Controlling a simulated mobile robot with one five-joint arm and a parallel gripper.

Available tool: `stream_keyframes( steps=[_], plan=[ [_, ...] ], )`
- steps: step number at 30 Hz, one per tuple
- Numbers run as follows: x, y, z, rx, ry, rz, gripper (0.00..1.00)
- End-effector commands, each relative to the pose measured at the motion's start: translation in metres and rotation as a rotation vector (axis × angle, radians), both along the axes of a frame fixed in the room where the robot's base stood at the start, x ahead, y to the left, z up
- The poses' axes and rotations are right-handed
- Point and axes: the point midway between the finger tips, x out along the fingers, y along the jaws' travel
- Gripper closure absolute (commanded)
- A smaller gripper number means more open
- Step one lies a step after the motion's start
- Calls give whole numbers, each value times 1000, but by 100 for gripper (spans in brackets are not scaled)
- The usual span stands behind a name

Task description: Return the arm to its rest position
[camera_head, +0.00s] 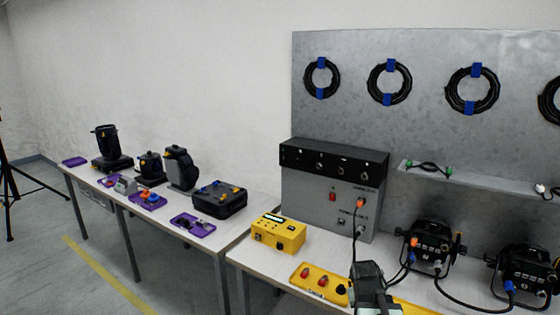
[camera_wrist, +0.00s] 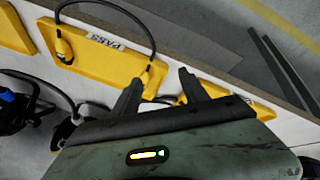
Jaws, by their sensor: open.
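My gripper (camera_head: 368,272) is over the front part of the right workbench, low in the head view, and it partly covers the yellow panels there. In the wrist view its two dark fingers (camera_wrist: 158,88) stand apart, and I see nothing held between them. Beyond the fingers is a yellow plate marked PASS (camera_wrist: 105,55). A black cable (camera_wrist: 150,28) loops over it, with one end at the plate's left and the other near my left finger. I cannot tell whether the finger touches that end.
A yellow tester (camera_head: 278,233) and a grey rack (camera_head: 330,200) stand on the bench left of and behind my gripper. Black par cans (camera_head: 432,245) stand to the right. The left table (camera_head: 130,200) holds stage lights and purple trays. Floor shows beyond the bench edge.

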Motion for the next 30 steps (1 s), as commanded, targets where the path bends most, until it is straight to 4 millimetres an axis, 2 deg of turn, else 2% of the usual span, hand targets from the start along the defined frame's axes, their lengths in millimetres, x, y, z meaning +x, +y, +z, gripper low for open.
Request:
stream_keyframes(
  steps=[1,3,10,12,18,24,30],
  plan=[
    [-5,30,-6,53,39,7,48],
    [-16,67,-13,119,96,12,48],
    [-56,167,-23,287,279,41,48],
    [-58,164,-56,287,284,35,48],
    [-63,161,-113,285,298,34,48],
    [-69,158,-162,285,315,30,48],
    [-74,159,-201,284,327,30,48]
  ],
)
